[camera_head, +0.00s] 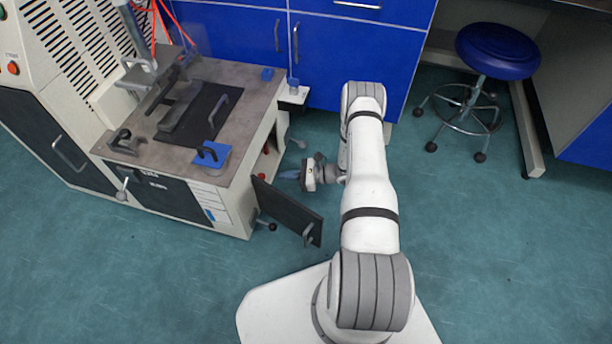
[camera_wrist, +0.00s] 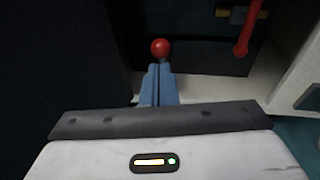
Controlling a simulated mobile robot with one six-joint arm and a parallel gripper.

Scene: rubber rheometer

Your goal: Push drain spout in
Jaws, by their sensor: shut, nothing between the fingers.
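My gripper (camera_wrist: 160,68) is shut, its blue fingers side by side and empty. In the wrist view the fingertips point at a small red ball-shaped end (camera_wrist: 160,47), just beyond them; I cannot tell whether they touch. I cannot tell for sure whether this red end is the drain spout. In the head view my gripper (camera_head: 288,174) is at the open side compartment of the rheometer cabinet (camera_head: 240,205). A small red part (camera_head: 265,149) shows inside that compartment.
A red lever (camera_wrist: 248,30) with a yellow part is at the upper right in the wrist view. The cabinet's black door (camera_head: 285,210) hangs open beside my gripper. Blue cupboards (camera_head: 350,55) stand behind, with a blue stool (camera_head: 497,50) at right. The front floor is clear.

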